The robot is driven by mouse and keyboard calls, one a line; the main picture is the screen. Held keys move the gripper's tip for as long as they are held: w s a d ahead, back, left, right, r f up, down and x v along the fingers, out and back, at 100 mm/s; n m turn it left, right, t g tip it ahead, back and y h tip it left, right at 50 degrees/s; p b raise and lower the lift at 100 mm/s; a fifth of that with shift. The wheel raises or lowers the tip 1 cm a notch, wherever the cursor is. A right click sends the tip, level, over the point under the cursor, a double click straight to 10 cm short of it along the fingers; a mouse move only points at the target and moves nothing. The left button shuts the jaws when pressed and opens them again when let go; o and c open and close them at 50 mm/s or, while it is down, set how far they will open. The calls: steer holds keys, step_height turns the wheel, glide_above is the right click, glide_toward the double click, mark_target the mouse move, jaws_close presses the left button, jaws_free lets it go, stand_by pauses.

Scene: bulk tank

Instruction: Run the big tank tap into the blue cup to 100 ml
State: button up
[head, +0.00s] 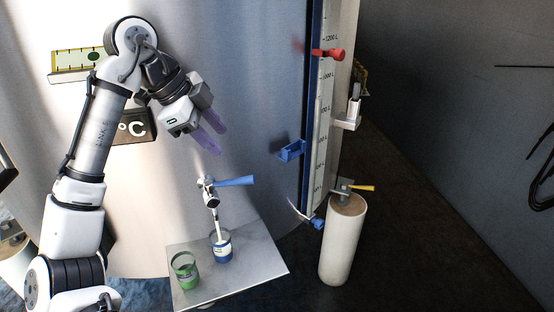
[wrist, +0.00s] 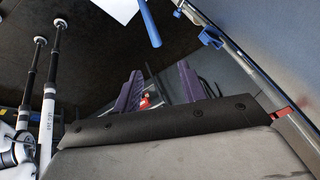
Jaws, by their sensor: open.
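The big tank's tap (head: 209,191) sticks out of the tank wall, with its blue lever (head: 234,181) pointing right, nearly level. The blue cup (head: 221,247) stands upright on a metal shelf (head: 253,253) below the tap. A pale narrow shape runs from the tap down into the cup; I cannot tell whether it is spout or stream. The cup's level is too small to read. My gripper (head: 213,134) is open and empty, above the tap and apart from it. In the wrist view, its purple fingers (wrist: 160,92) are spread; a blue bar (wrist: 149,22) ahead looks like the lever.
A green cup (head: 185,271) stands left of the blue cup on the shelf. A tall scale (head: 325,110) with a red marker (head: 328,54) and a blue bracket (head: 292,151) is at right. A pale cylinder (head: 343,240) with a small yellow-handled tap (head: 357,187) stands beyond it.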

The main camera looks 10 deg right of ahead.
mark_target(241, 177)
steer(key=shift+n+y, duration=0.5)
steer(key=shift+n, duration=0.1)
steer(key=x, duration=0.4)
steer(key=p+x, duration=0.1)
steer(key=x, duration=0.3)
steer(key=a+p+x, duration=0.1)
steer(key=x, duration=0.4)
steer(key=shift+s+f, duration=0.1)
steer(key=shift+f, duration=0.15)
jaws_close()
